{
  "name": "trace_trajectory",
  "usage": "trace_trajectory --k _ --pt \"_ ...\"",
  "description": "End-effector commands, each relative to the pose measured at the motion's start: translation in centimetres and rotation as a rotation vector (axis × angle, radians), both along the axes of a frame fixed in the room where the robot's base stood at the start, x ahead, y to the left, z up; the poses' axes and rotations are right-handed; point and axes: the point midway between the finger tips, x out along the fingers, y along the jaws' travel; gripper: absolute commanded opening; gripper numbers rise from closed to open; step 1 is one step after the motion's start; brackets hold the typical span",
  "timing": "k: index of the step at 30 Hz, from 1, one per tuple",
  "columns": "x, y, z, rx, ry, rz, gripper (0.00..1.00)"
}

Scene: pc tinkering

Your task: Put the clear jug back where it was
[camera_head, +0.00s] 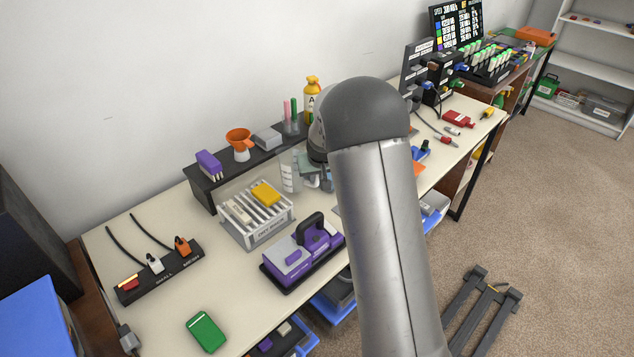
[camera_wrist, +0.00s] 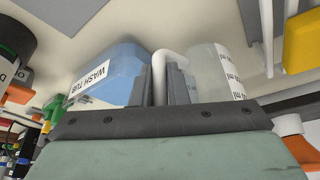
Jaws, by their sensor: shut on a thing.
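The clear jug (camera_head: 289,172), with printed volume marks, stands upright in front of the dark riser in the head view. In the wrist view the jug (camera_wrist: 212,72) is at the right of the fingers, its "ml" marks showing. My gripper (camera_wrist: 166,82) is shut on the jug's pale handle (camera_wrist: 172,62). In the head view my arm hides much of the gripper (camera_head: 310,173), just right of the jug. I cannot tell whether the jug's base touches the desk.
A blue tub labelled WASH TUB (camera_wrist: 112,78) is close left of the fingers in the wrist view. A slotted rack (camera_head: 258,228), a purple device (camera_head: 300,262) and the dark riser (camera_head: 204,190) surround the jug. Bare desk (camera_head: 225,285) lies at front left.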

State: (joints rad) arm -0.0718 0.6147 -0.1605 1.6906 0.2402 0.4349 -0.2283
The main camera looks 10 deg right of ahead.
Motion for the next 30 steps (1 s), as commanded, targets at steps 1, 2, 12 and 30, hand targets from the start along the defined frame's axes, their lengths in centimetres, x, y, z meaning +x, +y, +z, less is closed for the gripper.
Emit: trace_trajectory --k 1,2,12,30 --pt "-0.2 0.0 -1.0 0.0 0.006 -0.001 0.0" --pt "-0.2 -0.1 -1.5 0.0 0.006 -0.001 0.0" --pt "-0.1 0.0 -2.7 0.0 0.002 -0.001 0.0" --pt "-0.2 0.0 -2.3 0.0 0.002 -0.001 0.36"
